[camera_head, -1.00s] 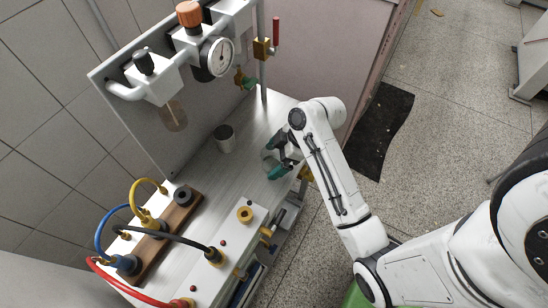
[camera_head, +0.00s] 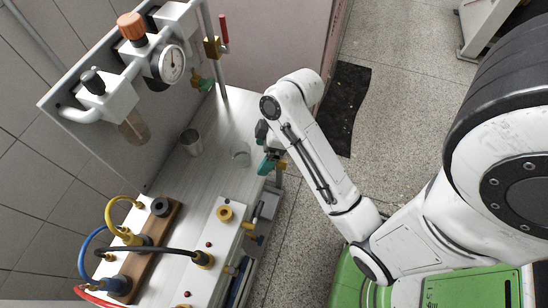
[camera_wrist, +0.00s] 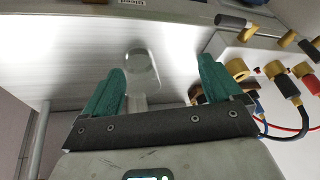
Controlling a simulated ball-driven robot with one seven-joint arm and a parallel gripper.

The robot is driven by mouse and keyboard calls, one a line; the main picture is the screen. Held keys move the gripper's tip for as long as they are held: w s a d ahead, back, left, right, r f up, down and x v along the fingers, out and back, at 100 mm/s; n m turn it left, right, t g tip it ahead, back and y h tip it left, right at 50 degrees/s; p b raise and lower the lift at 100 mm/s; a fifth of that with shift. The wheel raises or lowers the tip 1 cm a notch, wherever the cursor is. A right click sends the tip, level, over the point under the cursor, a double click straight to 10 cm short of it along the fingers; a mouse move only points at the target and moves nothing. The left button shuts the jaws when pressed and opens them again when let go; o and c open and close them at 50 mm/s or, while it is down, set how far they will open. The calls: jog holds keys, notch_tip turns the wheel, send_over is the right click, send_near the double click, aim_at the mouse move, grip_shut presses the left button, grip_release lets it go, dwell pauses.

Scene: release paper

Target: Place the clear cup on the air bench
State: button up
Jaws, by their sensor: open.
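The clear cup (camera_head: 240,154) stands on the pale bench top (camera_head: 215,175), near its right edge. My gripper (camera_head: 264,150) is just to its right at the bench edge, with green fingers, seen partly behind my arm. In the wrist view, my gripper (camera_wrist: 161,68) has its two green fingers wide apart with nothing held between them. The clear cup (camera_wrist: 141,68) shows ahead of the fingers, nearer the left one, and looks apart from them.
A back panel with a gauge (camera_head: 172,66) and valves rises at the left. A wooden strip (camera_head: 150,250) with cables and a white block (camera_head: 222,235) with fittings fill the near end. Open floor lies right.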

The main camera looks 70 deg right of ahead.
jog(key=s+a+f+m+g+h, duration=0.2)
jog(key=s+a+f+m+h, duration=0.1)
jog(key=s+a, duration=0.4)
jog(key=shift+a+f+m, duration=0.65)
jog(key=shift+m, duration=0.45)
